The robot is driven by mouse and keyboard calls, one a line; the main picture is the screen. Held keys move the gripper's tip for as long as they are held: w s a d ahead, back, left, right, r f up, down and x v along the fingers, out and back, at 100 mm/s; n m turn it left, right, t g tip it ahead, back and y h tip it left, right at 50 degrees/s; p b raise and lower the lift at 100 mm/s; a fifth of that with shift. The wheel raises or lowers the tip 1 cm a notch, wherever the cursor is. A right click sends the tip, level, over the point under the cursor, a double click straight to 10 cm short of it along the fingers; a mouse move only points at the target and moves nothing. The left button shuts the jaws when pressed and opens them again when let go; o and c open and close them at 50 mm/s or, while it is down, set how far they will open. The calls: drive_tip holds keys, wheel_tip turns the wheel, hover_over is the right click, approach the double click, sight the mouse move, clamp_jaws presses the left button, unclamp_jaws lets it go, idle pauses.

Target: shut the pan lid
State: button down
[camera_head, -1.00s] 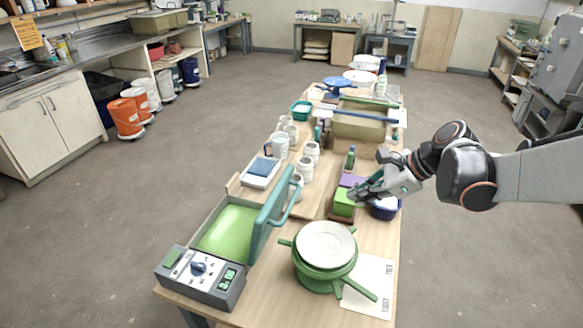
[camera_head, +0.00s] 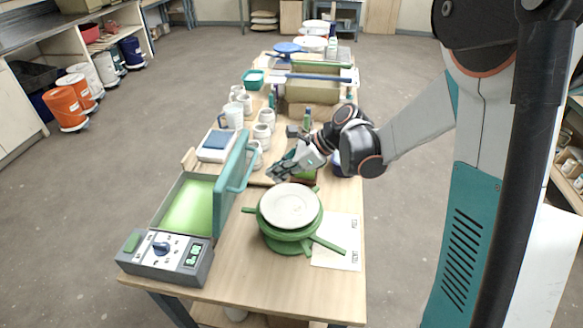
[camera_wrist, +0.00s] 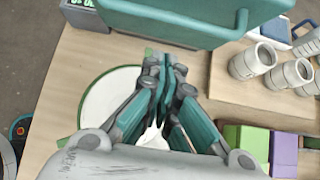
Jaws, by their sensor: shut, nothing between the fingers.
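The pan (camera_head: 188,206) is a grey box with a bright green inside and a control panel at the front left of the table. Its teal lid (camera_head: 232,178) stands open, roughly upright, on the right side, with a bar handle facing right. The lid and its handle also show at the top of the wrist view (camera_wrist: 190,22). My gripper (camera_head: 276,174) is shut and empty, to the right of the lid and apart from it, above the table behind the green pot. In the wrist view its closed fingers (camera_wrist: 163,75) point toward the lid handle.
White jars (camera_head: 262,134) and a scale (camera_head: 218,146) stand behind the lid. Bare table (camera_head: 245,270) lies in front.

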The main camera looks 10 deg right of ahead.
drive_tip(key=a, duration=0.1)
drive_tip(key=w+a, duration=0.1)
drive_tip(key=a, duration=0.1)
drive_tip(key=shift+w+a+r, duration=0.1)
drive_tip(key=shift+r, duration=0.1)
